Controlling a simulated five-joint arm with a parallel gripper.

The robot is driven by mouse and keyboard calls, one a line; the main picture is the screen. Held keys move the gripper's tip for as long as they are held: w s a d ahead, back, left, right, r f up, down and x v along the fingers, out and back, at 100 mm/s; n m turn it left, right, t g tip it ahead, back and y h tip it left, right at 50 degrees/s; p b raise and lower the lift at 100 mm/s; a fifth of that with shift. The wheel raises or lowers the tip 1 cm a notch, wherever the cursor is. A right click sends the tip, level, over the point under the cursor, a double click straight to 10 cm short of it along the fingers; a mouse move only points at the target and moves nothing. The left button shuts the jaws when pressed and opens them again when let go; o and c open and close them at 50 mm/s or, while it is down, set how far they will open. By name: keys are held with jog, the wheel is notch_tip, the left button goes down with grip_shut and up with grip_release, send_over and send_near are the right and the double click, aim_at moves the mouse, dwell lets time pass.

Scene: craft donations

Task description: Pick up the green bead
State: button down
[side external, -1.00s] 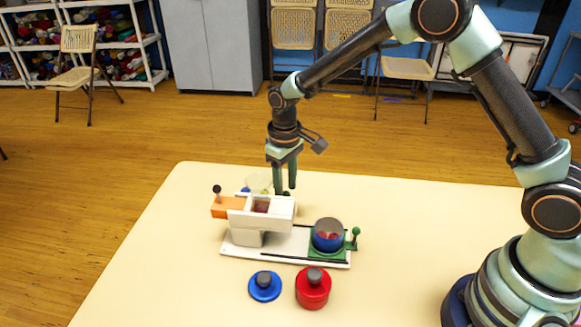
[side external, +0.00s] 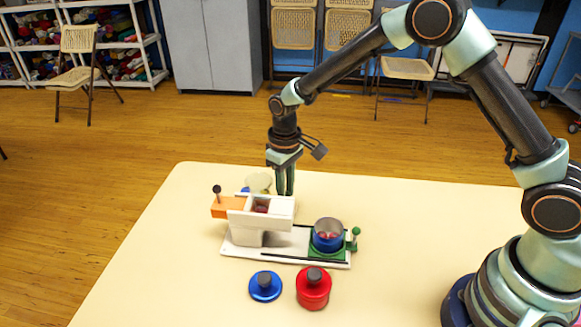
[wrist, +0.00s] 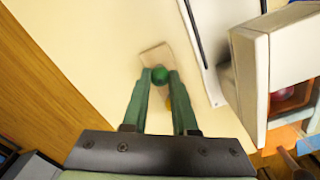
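The green bead (wrist: 159,75) shows in the wrist view between the two fingertips of my gripper (wrist: 159,76). Both fingertips appear to touch its sides, and the gripper looks shut on it. A small tan square (wrist: 157,56) lies around or under the bead; I cannot tell whether the bead is clear of it. In the side external view my gripper (side external: 285,190) points straight down behind the white housing (side external: 262,210). The bead and the fingertips are hidden there.
The white housing with an orange part (side external: 228,207) stands close in front of my gripper.

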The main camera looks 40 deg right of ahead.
jog(key=shift+r, duration=3.75)
